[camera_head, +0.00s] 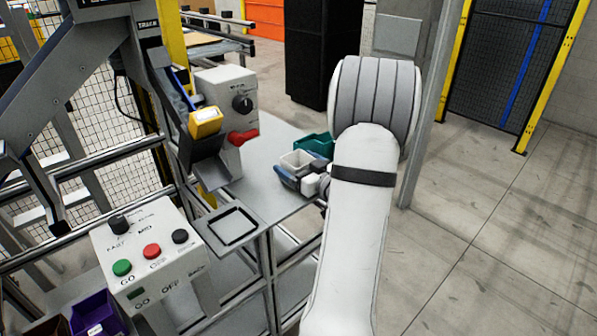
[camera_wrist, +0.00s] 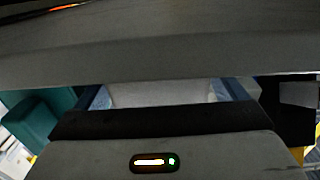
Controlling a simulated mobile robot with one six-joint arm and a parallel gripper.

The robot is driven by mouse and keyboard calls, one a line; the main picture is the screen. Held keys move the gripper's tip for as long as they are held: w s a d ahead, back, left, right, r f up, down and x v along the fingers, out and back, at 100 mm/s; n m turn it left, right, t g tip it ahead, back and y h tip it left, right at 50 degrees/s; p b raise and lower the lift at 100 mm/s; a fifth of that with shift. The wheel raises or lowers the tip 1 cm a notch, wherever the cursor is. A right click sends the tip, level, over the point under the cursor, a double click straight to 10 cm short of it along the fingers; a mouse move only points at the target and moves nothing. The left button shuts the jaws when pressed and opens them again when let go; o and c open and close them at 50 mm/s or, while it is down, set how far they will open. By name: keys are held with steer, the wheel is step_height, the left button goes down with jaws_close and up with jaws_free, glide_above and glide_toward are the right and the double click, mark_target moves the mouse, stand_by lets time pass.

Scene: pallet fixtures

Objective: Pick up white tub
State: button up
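The white tub (camera_head: 297,159) is at the right part of the grey table, its open top facing up. My gripper (camera_head: 301,172) is low at the tub, with its dark blue-grey parts around the near side and right of it. In the wrist view, the pale inside of the tub (camera_wrist: 165,93) shows between two blue finger strips of my gripper (camera_wrist: 165,98), one at each side. The fingers stand apart with the tub between them. I cannot tell whether they press on its walls. The tub's lower part is hidden.
A teal bin (camera_head: 319,143) stands right behind the tub; it also shows at the left in the wrist view (camera_wrist: 38,120). A control box with a red handle (camera_head: 226,112) stands left. A square tray (camera_head: 233,226) lies nearer. The table (camera_head: 262,190) between is bare.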

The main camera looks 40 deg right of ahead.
steer(key=c, duration=1)
